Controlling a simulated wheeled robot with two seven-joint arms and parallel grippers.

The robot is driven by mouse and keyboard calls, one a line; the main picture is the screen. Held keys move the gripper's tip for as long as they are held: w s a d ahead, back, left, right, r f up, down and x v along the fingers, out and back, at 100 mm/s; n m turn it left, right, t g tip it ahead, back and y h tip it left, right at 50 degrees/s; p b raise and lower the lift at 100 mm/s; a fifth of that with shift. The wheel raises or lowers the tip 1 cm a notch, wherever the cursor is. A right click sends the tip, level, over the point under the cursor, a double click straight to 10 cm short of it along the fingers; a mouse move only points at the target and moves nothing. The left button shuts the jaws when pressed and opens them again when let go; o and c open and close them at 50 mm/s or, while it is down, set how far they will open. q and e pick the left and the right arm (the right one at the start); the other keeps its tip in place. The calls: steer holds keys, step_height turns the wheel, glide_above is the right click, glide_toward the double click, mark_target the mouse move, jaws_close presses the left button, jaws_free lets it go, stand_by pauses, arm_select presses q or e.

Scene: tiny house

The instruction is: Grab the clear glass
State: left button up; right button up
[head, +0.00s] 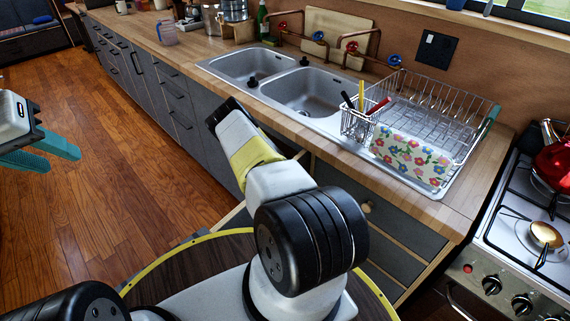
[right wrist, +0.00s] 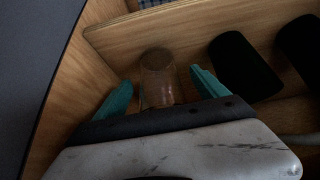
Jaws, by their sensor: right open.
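The clear glass (right wrist: 157,62) shows in the right wrist view, standing in a wooden compartment and looking brownish in the dim light. My right gripper (right wrist: 161,80) is open, with one teal finger on each side of the glass. Gaps show between the fingers and the glass, and I cannot tell whether either touches it. In the head view my right arm reaches forward to the cabinet front and its fingers are hidden; the glass is hidden there too. My left gripper (head: 52,158) hangs over the floor at the left edge, its teal fingers apart and empty.
Two dark objects (right wrist: 244,66) lie right of the glass, by a wooden wall (right wrist: 195,40). A dark panel (right wrist: 35,60) borders the left. In the head view, the counter holds a sink (head: 312,92) and dish rack (head: 440,110); a stove (head: 520,240) stands right. The left floor is clear.

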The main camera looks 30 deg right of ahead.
steer(key=x, duration=0.3)
steer(key=shift+d+f, duration=0.15)
steer(key=shift+f, duration=0.05)
steer(key=c, duration=1.6)
steer(key=shift+r, duration=0.1)
